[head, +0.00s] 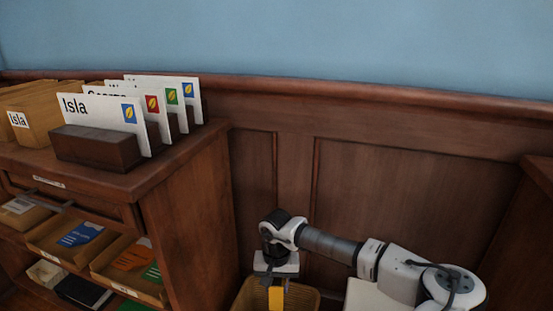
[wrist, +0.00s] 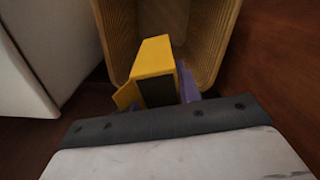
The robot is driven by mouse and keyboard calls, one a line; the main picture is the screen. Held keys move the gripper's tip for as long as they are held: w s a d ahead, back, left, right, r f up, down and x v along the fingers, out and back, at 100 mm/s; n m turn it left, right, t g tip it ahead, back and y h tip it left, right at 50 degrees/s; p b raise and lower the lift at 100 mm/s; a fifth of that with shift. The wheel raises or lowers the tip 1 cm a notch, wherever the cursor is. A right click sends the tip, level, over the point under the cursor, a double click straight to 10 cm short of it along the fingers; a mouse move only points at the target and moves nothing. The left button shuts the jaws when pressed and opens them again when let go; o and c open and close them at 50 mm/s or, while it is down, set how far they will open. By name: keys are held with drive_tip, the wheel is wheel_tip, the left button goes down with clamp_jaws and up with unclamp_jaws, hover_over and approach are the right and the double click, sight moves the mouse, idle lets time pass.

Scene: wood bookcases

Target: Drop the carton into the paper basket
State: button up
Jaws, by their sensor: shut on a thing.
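The yellow carton (head: 276,298) hangs below my gripper (head: 277,281) at the bottom of the head view. In the wrist view the carton (wrist: 153,60) shows a yellow face and a dark side, and my gripper (wrist: 160,96) is shut on it. The woven tan paper basket (head: 304,297) is behind and around the carton in the head view, its lower part cut off. In the wrist view the basket (wrist: 219,22) opens beyond the carton, which overlaps its near side. How far the carton is above or inside the rim cannot be told.
A wooden bookcase (head: 185,215) with letter holders and trays stands left of the basket. Panelled wall (head: 400,190) is behind. Another wooden piece (head: 538,200) stands at the right edge. A white surface (wrist: 40,55) is close by on the left in the wrist view.

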drive_tip(key=shift+f+b, duration=1.6)
drive_tip(key=shift+f, duration=1.35)
drive_tip(key=o, duration=1)
wheel_tip(320, 180, up, 14)
drive_tip(key=p, duration=0.3)
drive_tip(key=shift+p, duration=0.3)
drive_tip(key=shift+s+f, duration=0.1)
